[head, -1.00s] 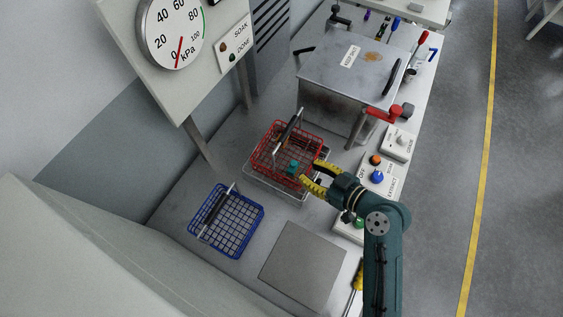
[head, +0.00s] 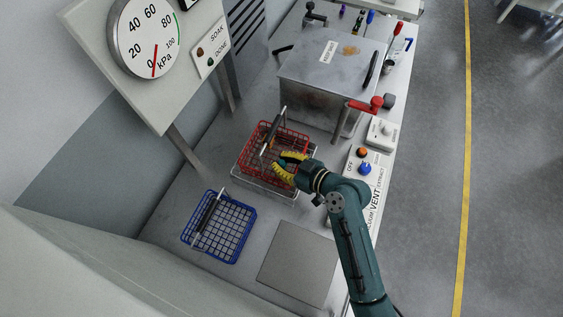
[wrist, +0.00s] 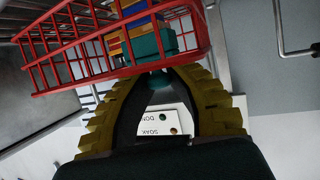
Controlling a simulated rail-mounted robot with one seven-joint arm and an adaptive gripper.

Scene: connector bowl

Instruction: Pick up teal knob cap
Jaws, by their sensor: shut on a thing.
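The teal knob cap (wrist: 152,45) shows in the wrist view as a teal body between and just beyond my fingertips, at the near side of the red wire basket (wrist: 60,62). In the head view my gripper (head: 278,163) reaches into the near right part of the red basket (head: 262,178), and its yellow fingers hide the cap there. My gripper (wrist: 156,76) is shut on the cap; the exact contact is partly dark. Blue, yellow and red pieces (wrist: 138,22) sit close behind the cap.
The red basket stands on a metal tray with its handle (head: 272,134) raised. A blue wire basket (head: 238,250) and a bare square plate (head: 298,265) lie nearer. A metal chamber with a red lever (head: 362,106) stands behind. Control boxes with knobs (head: 365,168) line the right edge.

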